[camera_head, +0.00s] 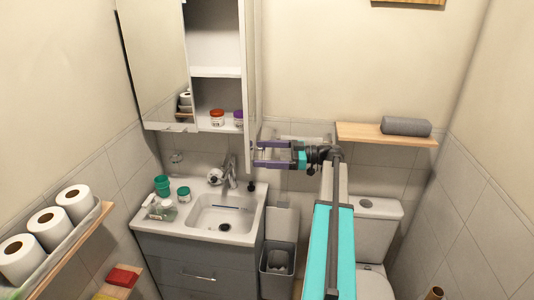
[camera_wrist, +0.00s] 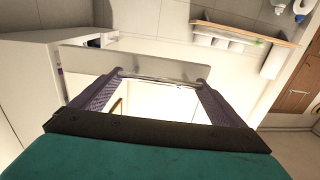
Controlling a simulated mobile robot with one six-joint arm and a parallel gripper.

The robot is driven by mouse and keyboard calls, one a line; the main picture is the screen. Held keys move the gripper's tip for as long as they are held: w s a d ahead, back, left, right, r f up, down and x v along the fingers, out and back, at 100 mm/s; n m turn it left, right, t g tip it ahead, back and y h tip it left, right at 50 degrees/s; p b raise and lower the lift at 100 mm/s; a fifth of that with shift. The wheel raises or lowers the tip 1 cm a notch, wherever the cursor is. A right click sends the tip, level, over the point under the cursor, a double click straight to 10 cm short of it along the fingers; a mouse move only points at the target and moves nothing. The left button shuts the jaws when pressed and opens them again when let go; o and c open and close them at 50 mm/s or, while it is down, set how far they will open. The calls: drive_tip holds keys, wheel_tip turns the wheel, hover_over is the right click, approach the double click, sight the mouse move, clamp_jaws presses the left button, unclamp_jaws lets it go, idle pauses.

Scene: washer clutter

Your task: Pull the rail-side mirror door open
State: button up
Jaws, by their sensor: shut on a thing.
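The mirror cabinet's right door (camera_head: 250,75) stands swung out and shows nearly edge-on in the head view, with the shelves to its left exposed. The left mirror door (camera_head: 155,60) lies flat across its side of the cabinet. My gripper (camera_head: 257,153) is at the lower end of the right door. In the wrist view my gripper (camera_wrist: 160,80) has its two dark fingers spread across a thin metal handle (camera_wrist: 158,79) on the edge of the bright mirror face (camera_wrist: 155,103). It is shut on that handle. The exact finger contact is too small to tell in the head view.
Jars (camera_head: 217,117) stand on the cabinet's lower shelf. A sink (camera_head: 222,215) with a faucet and several small items is below. A bin (camera_head: 277,260) and toilet (camera_head: 375,225) are to the right. A wooden shelf (camera_head: 365,136) holds a grey towel roll (camera_head: 406,126).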

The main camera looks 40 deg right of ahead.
drive_tip(key=shift+a+f, duration=0.1)
drive_tip(key=shift+f, duration=0.25)
drive_tip(key=o, duration=1.2)
drive_tip(key=shift+w, duration=0.2)
drive_tip(key=b+v, duration=0.5)
drive_tip(key=v, duration=0.8)
drive_tip(key=shift+s+d, duration=0.2)
drive_tip(key=shift+d, duration=0.1)
